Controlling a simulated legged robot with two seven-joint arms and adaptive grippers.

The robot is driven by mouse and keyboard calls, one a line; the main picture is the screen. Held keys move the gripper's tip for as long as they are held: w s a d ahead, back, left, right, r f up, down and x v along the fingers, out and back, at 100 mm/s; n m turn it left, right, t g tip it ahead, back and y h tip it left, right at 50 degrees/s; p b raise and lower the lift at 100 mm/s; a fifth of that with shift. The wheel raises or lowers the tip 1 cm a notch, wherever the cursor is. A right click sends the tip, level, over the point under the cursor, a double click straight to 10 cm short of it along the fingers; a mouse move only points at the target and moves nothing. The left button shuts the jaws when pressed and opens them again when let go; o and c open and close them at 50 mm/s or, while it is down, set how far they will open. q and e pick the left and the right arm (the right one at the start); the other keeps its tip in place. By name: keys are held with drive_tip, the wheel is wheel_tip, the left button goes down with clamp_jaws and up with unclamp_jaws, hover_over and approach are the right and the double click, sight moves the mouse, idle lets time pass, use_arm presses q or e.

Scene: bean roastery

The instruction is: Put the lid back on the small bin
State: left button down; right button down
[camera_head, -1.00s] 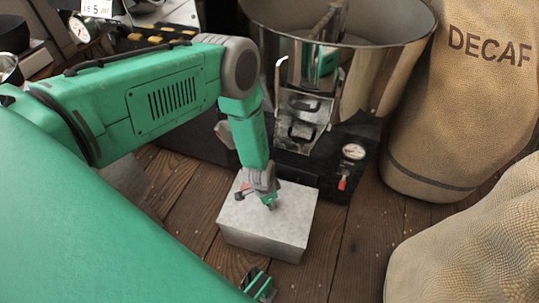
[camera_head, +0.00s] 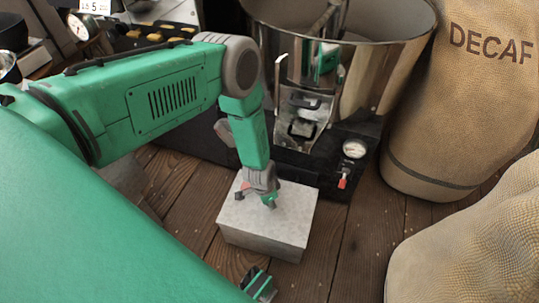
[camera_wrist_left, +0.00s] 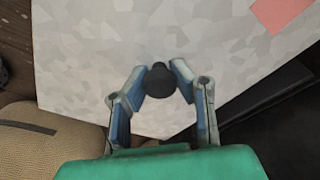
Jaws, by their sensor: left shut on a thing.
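The small bin (camera_head: 258,241) is a grey galvanised metal box on the wood floor, in the middle of the head view. A flat mottled grey lid (camera_head: 292,207) lies over its top; I see no gap between them. My left gripper (camera_head: 270,203) points down at the lid's middle. In the left wrist view its two fingers (camera_wrist_left: 158,88) are shut on the lid's black knob (camera_wrist_left: 160,80), over the pale lid (camera_wrist_left: 210,35). A green and dark part that looks like my right gripper (camera_head: 260,285) shows at the bottom edge, mostly cut off.
A roaster with a shiny metal drum (camera_head: 385,65) and black base (camera_head: 335,170) stands right behind the bin. A gauge (camera_head: 354,149) and a red-handled part (camera_head: 343,179) are on its front. A DECAF sack (camera_head: 445,120) and another sack (camera_head: 470,245) stand right. Bare planks (camera_head: 350,240) lie between.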

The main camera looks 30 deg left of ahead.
idle(0.3)
use_arm(q)
drive_tip(key=c, duration=0.8)
unclamp_jaws()
drive_tip(key=shift+c, duration=0.2)
drive_tip(key=shift+r, duration=0.1)
drive_tip(key=shift+r+p, duration=2.45)
drive_tip(key=shift+r, duration=0.45)
